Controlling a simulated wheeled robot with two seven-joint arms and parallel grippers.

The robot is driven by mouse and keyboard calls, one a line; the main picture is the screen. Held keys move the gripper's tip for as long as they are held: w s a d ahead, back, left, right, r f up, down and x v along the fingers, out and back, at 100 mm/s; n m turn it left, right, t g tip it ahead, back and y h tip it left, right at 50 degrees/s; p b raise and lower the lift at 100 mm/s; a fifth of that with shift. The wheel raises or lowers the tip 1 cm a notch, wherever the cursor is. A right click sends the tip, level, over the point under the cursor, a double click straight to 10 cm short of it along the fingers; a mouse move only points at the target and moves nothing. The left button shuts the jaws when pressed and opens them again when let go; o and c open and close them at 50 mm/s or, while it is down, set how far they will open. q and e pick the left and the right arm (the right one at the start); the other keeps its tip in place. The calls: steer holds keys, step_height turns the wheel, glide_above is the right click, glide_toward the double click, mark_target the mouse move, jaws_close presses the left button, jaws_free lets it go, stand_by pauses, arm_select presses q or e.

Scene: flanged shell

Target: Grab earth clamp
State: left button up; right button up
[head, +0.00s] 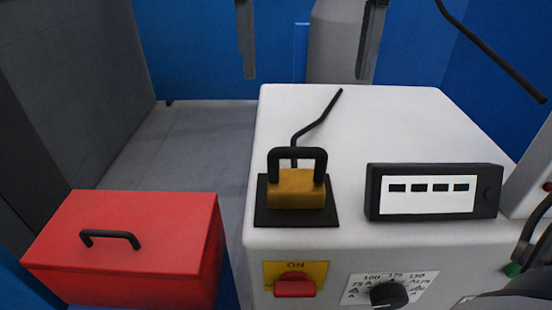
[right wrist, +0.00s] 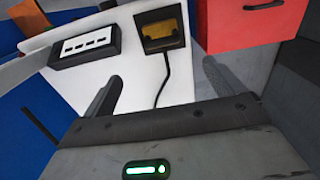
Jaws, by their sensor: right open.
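The earth clamp appears to be the yellow block with a black arched handle (head: 297,190), sitting upright on a black square pad (head: 262,215) on top of the white machine (head: 400,120). A dark cable runs from it toward the back. The clamp (right wrist: 165,35) also shows at the top of the right wrist view. My right gripper (head: 307,76) hangs from the top edge in the head view, fingers pointing down, open and empty. Its fingers (right wrist: 161,75) are apart in the wrist view, with the clamp beyond them, not touching. My left gripper is not in view.
A black display box (head: 435,212) stands right of the clamp. A red box (head: 130,230) with a black handle is at the left. A grey cylinder (head: 335,40) stands behind the machine. The machine's front has a red switch (head: 295,285) and a dial (head: 389,294).

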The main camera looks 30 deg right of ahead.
mark_target(298, 148)
steer(key=f, duration=0.9)
steer(key=shift+s+b, duration=0.3)
steer(key=shift+s, duration=0.05)
steer(key=shift+w+a+f, duration=0.1)
steer(key=shift+a+f, duration=0.1)
steer(key=shift+f, duration=1.15)
steer(key=shift+w+a+f, duration=0.1)
steer(key=shift+a+f, duration=0.1)
steer(key=shift+f, duration=1.15)
steer(key=shift+r, duration=0.1)
steer(key=c, duration=1.5)
